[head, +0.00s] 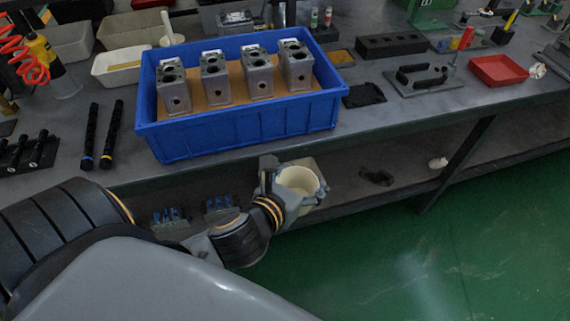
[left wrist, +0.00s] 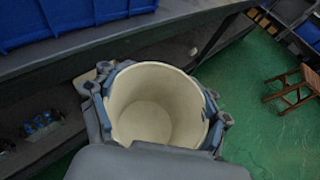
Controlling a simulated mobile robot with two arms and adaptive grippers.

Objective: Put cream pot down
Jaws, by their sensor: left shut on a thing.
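The cream pot (head: 299,182) is a round, open-topped pot and looks empty. My left gripper (head: 290,187) is shut around it and holds it in front of the bench's front edge, below the tabletop. In the left wrist view the pot (left wrist: 156,105) fills the middle, with the gripper's fingers (left wrist: 160,100) on both sides of it. It hangs over the lower shelf edge and the green floor; its exact height is hard to tell. My right gripper is in neither view.
A blue crate (head: 240,128) with several grey valve blocks stands on the bench (head: 375,125) just behind the pot. Black rods (head: 91,130) lie left of it. A lower shelf (head: 400,178) runs under the bench and holds blue-and-grey parts. Green floor (head: 440,255) is clear at right.

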